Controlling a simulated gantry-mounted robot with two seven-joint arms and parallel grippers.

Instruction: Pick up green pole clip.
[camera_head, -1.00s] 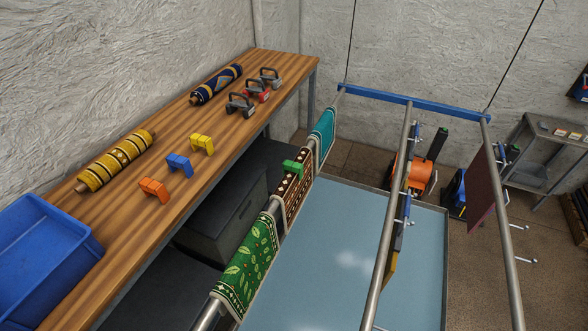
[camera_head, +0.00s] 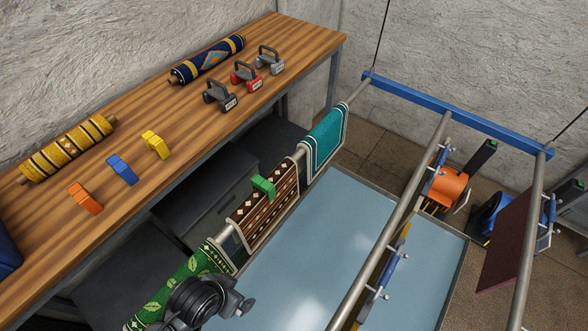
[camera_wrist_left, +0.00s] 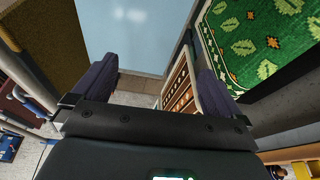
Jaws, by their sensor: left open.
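The green pole clip (camera_head: 263,187) sits on the pole at the top edge of a brown patterned rug (camera_head: 265,208). My left arm shows at the bottom of the head view, over the green leaf-patterned rug (camera_head: 165,290), nearer than the clip and apart from it. My left gripper (camera_wrist_left: 157,85) is open in the left wrist view, with its two dark fingers spread and nothing seen between them but background. Part of the brown rug (camera_wrist_left: 181,88) shows beyond the right finger. I cannot make out the clip in the wrist view. My right gripper is not in view.
A teal rug (camera_head: 323,140) hangs farther along the same pole. A wooden bench (camera_head: 140,170) on the left holds orange (camera_head: 85,198), blue (camera_head: 122,169) and yellow (camera_head: 156,144) clips, rolled rugs and several weights. More poles run on the right, over a pale blue basin (camera_head: 300,270).

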